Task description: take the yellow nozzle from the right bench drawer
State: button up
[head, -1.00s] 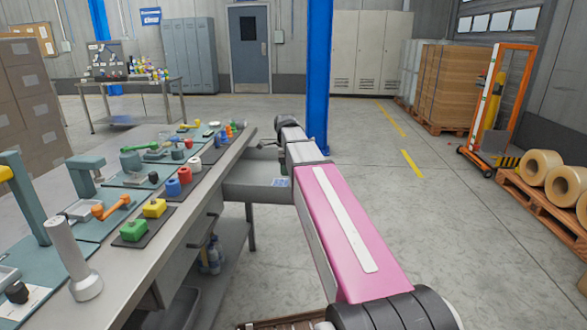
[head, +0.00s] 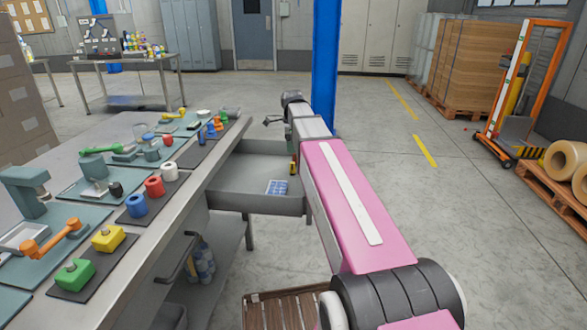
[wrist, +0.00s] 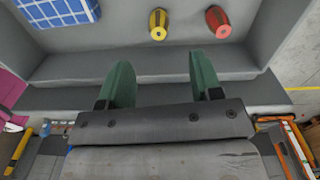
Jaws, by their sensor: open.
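The right bench drawer (head: 250,205) is pulled open under the bench, its right end hidden behind my arm. In the wrist view the yellow nozzle (wrist: 158,24) stands inside the drawer, left of a red nozzle (wrist: 218,22). A small yellow and red patch by my arm in the head view is too small to tell apart. My gripper (wrist: 162,82) is open and empty, its two green fingers seen over the drawer's wall (wrist: 150,66), apart from both nozzles.
A blue gridded block (wrist: 58,10) also lies in the drawer. The bench top (head: 150,215) holds several coloured parts on dark mats. A blue post (head: 325,70) stands close behind my arm. A wooden slatted pallet (head: 285,308) is low in front.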

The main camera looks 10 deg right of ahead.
aim_at(292, 166)
jog(key=shift+s+f, duration=0.15)
jog(key=shift+f, duration=4.95)
jog(key=c, duration=1)
